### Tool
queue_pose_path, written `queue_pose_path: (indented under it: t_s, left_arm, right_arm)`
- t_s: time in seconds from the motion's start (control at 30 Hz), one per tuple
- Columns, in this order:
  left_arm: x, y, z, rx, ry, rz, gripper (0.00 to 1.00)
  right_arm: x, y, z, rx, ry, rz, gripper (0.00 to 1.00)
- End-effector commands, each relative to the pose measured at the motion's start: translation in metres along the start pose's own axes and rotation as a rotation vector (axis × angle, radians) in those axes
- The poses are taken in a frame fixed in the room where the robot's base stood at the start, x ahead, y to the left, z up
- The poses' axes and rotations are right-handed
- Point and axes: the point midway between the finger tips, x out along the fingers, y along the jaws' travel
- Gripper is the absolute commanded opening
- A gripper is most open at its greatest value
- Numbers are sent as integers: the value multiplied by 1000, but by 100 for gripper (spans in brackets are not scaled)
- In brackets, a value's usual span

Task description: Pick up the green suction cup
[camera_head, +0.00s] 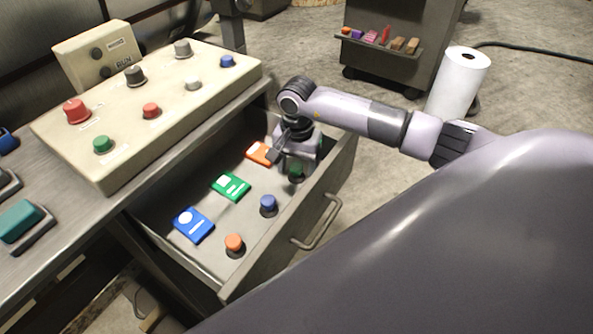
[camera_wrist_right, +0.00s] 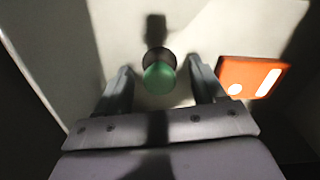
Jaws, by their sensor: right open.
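The green suction cup (camera_head: 296,172) stands in the open drawer, at its far right end, partly in the shade of my right arm. In the right wrist view the green cup (camera_wrist_right: 159,78) lies between the spread fingers, just beyond their tips. My right gripper (camera_head: 280,150) is over the drawer, close to the cup; in the right wrist view the gripper (camera_wrist_right: 160,75) is open and empty. I cannot tell the exact height gap to the cup. My left gripper is not in view.
The drawer (camera_head: 262,258) also holds a blue cup (camera_head: 268,205), an orange cup (camera_head: 234,243), a blue card (camera_head: 193,225), a green card (camera_head: 231,186) and an orange card (camera_head: 259,153). A control panel (camera_head: 160,112) stands left. A paper roll (camera_head: 458,85) stands on the floor.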

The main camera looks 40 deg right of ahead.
Motion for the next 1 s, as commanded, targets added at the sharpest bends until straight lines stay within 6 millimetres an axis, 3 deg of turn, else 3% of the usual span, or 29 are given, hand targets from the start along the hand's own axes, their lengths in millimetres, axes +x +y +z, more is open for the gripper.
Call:
queue_pose_path:
  t_s: [0.03, 0.2, 0.67, 0.87, 1.0]
  left_arm:
    - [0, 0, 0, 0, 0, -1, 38]
    - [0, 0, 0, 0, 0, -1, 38]
    - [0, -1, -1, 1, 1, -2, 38]
    - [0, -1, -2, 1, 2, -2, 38]
    - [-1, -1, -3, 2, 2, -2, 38]
  right_arm:
    - [0, 0, 0, 0, 0, 0, 66]
    - [0, 0, 0, 0, 0, 0, 10]
    - [-10, 0, -1, -1, 2, -1, 9]
    - [-42, -1, -1, -1, 4, -5, 9]
    - [-80, -1, -1, -1, 5, -6, 9]
